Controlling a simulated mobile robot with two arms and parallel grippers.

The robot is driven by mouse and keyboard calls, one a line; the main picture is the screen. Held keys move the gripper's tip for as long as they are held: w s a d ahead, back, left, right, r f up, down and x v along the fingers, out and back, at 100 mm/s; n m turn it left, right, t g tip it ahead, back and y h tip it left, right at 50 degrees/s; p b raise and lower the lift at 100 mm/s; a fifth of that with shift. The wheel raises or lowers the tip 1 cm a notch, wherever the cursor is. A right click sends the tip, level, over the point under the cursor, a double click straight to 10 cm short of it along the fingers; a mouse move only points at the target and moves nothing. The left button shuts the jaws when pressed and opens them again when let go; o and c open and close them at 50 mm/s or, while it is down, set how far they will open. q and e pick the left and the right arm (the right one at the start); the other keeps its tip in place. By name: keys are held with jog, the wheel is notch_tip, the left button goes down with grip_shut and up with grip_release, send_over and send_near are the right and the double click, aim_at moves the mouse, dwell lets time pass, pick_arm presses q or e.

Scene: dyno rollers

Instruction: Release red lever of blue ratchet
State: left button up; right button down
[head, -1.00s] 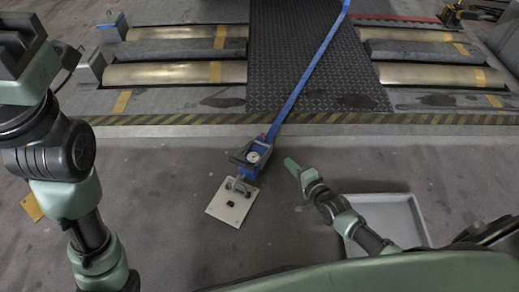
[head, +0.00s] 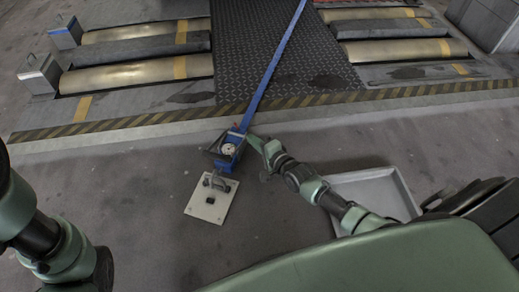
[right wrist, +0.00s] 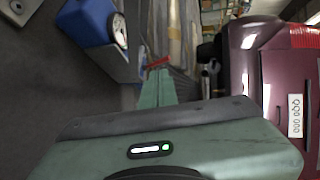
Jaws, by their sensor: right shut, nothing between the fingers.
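The blue ratchet (head: 228,150) with a round white dial lies on the floor, and a blue strap (head: 272,62) runs up from it. In the right wrist view, the ratchet (right wrist: 88,22) is at upper left. Its red lever (right wrist: 158,63) shows just beyond my right gripper's fingertips (right wrist: 160,75); whether they touch it I cannot tell. In the head view my right gripper (head: 254,142) is shut and empty, close beside the ratchet's right side. My left arm shows at the left edge, but its gripper is out of view.
A pale floor plate (head: 198,209) with an anchor is below the ratchet. A grey tray (head: 407,193) lies to the right, partly behind my right arm. Rollers (head: 140,77) and a striped edge (head: 150,119) are beyond. A maroon car (right wrist: 240,70) shows in the right wrist view.

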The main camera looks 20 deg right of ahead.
aim_at(236, 125)
jog(key=b+x, duration=0.4)
jog(key=x, duration=0.2)
jog(key=shift+w+a, duration=0.1)
jog(key=shift+w, duration=0.25)
jog(key=shift+w+a+r+b, duration=0.1)
jog(key=shift+w+r+b, duration=0.05)
jog(key=shift+w+b, duration=0.15)
jog(key=shift+w+a+r+b, duration=0.1)
jog(key=shift+w+r+b, duration=0.05)
jog(key=shift+w, duration=0.25)
jog(key=shift+r, duration=0.1)
jog(key=shift+d+r+p, duration=0.1)
jog(key=shift+p, duration=0.3)
jog(key=shift+w+d, duration=0.1)
jog(key=shift+p, duration=0.35)
jog(key=shift+m+g, duration=0.3)
